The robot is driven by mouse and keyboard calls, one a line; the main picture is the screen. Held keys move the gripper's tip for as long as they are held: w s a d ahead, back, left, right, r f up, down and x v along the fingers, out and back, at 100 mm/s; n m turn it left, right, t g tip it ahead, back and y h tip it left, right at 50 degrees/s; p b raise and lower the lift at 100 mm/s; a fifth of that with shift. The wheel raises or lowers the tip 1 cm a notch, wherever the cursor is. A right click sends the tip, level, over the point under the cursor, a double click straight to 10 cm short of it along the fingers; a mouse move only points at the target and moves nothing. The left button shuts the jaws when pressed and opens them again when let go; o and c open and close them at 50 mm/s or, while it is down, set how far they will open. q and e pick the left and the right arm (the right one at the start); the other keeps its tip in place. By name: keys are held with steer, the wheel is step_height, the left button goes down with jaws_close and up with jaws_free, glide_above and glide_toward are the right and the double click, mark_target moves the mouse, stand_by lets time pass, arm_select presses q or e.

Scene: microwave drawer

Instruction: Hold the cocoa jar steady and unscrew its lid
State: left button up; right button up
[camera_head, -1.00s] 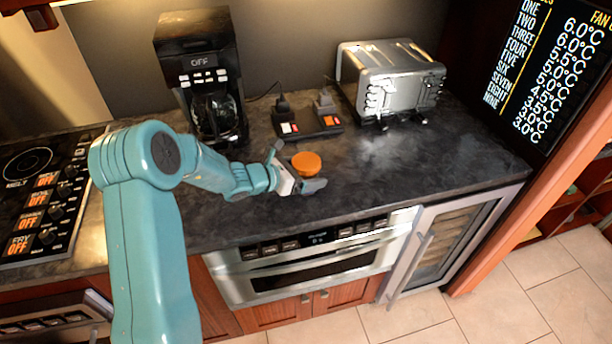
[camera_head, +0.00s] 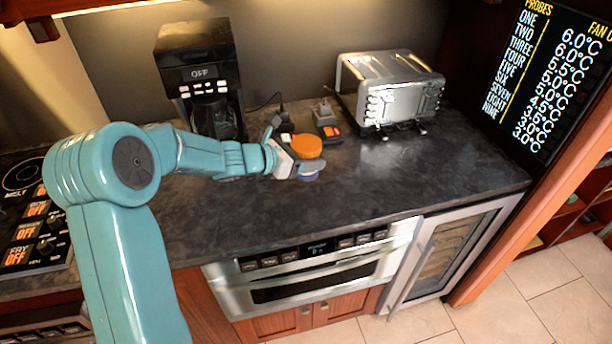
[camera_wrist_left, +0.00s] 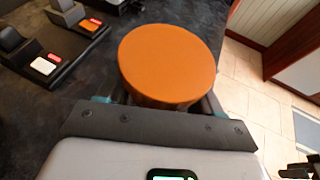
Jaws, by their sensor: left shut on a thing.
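The cocoa jar's round orange lid (camera_head: 307,146) shows at the end of my left arm, above the counter. In the left wrist view the lid (camera_wrist_left: 167,64) fills the space just beyond the gripper. My left gripper (camera_head: 297,164) is shut on the jar below the lid. The jar looks raised off the counter.
A dark counter (camera_head: 400,180) is clear to the right and front. A black coffee maker (camera_head: 200,75) stands behind on the left, a steel toaster (camera_head: 392,95) behind on the right. A drawer microwave (camera_head: 310,270) sits below the counter edge.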

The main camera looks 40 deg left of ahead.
arm_select(q)
step_height(320, 180, up, 11)
steer(key=shift+f+p, duration=0.1)
steer(key=shift+p, duration=0.75)
steer(key=o, duration=0.6)
steer(key=c, duration=0.9)
